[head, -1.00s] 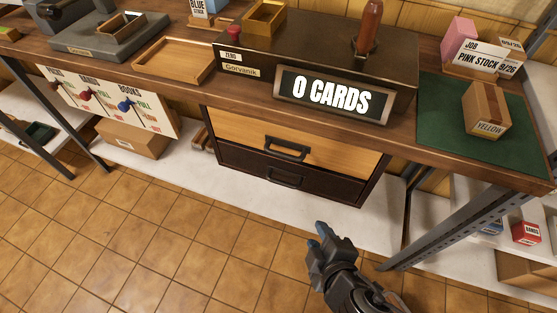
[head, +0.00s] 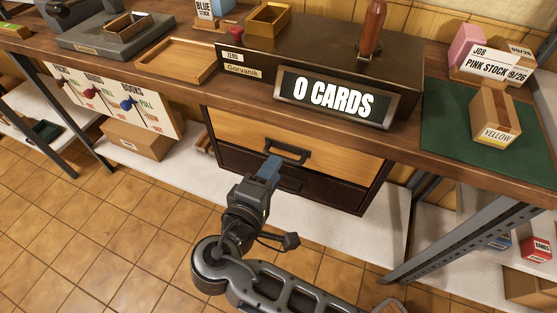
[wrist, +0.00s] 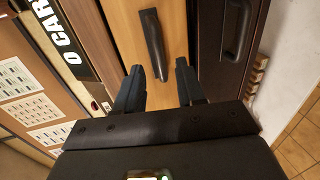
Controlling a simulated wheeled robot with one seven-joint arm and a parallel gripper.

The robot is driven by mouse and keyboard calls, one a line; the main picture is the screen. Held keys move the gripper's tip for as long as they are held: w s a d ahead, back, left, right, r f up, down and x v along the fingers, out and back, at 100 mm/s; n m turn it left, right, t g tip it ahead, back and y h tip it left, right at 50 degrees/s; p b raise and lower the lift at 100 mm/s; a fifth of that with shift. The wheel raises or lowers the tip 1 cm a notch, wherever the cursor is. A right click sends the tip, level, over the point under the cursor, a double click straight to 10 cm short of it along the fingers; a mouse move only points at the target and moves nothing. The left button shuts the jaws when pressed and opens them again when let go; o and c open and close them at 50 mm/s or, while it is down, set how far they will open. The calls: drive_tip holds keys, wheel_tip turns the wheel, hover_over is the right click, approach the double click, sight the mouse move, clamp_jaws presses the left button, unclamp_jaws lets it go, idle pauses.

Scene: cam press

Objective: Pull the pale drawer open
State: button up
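The pale drawer (head: 340,160) is the upper drawer under the bench, with a dark bar handle (head: 286,152) on its front. It appears shut, flush above the dark drawer (head: 325,190). My gripper (head: 270,170) is in front of the drawers, its fingertips just below the pale drawer's handle in the head view. In the wrist view my gripper (wrist: 161,75) is open, with two fingers apart and nothing between them. The pale drawer's handle (wrist: 152,45) lies ahead, in line with the gap. The fingers look apart from it.
The dark drawer's handle (wrist: 237,32) is beside the pale one. Above is the bench with a "0 CARDS" display (head: 335,98). A cardboard box (head: 136,137) sits on the lower shelf to the left. A metal leg (head: 460,232) stands at right. The tiled floor in front is clear.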

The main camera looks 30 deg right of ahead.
drive_tip(key=shift+x, duration=2.1)
drive_tip(key=shift+c, duration=0.2)
clamp_jaws()
